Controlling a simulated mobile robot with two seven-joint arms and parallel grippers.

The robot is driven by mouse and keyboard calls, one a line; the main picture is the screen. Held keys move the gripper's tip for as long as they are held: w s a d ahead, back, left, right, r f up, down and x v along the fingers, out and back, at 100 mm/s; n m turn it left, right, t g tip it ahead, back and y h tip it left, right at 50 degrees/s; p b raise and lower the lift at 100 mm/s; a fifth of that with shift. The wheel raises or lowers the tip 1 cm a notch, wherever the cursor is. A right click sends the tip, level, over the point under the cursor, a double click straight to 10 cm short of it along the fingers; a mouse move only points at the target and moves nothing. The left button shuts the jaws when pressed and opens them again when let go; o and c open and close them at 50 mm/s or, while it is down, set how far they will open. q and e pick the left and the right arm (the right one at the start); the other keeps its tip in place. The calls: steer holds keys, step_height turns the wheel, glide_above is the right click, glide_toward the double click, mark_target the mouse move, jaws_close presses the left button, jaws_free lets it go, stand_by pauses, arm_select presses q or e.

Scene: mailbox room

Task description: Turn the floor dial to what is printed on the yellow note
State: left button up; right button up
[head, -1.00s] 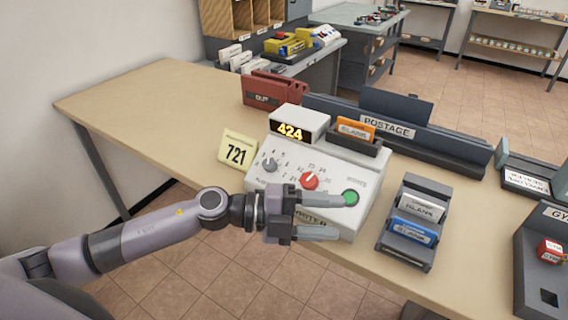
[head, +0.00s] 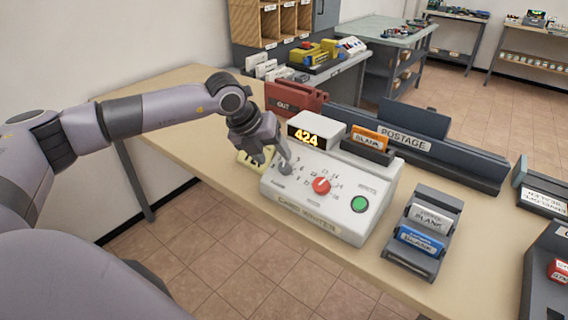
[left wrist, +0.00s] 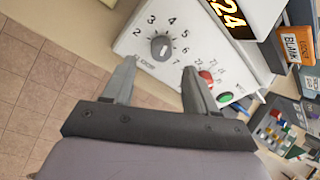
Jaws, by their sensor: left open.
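The card writer (head: 300,210) is a white machine on the table. Its display (head: 306,136) reads 424. Its grey dial (left wrist: 162,47), ringed by numbers, shows in the left wrist view; in the head view my fingers largely cover it. I cannot tell for certain which number it points at. A red dial (head: 321,186) and a green button (head: 359,204) sit to its right. The yellow note (head: 244,160) is mostly hidden behind my left gripper. My left gripper (head: 284,164) is open over the grey dial, and its fingers (left wrist: 153,78) point toward it, holding nothing.
Behind the machine stand a red OUT tray (head: 293,98) and the dark POSTAGE rack (head: 450,163). An orange BLANK card (head: 370,138) stands in a slot on top. A grey card rack (head: 448,203) is to the right. The table's left part (head: 170,125) is clear.

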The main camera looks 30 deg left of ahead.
mark_target(283, 167)
arm_select(q)
steer(key=shift+p+x, duration=0.35)
steer(key=shift+x, duration=2.25)
steer(key=c, duration=1)
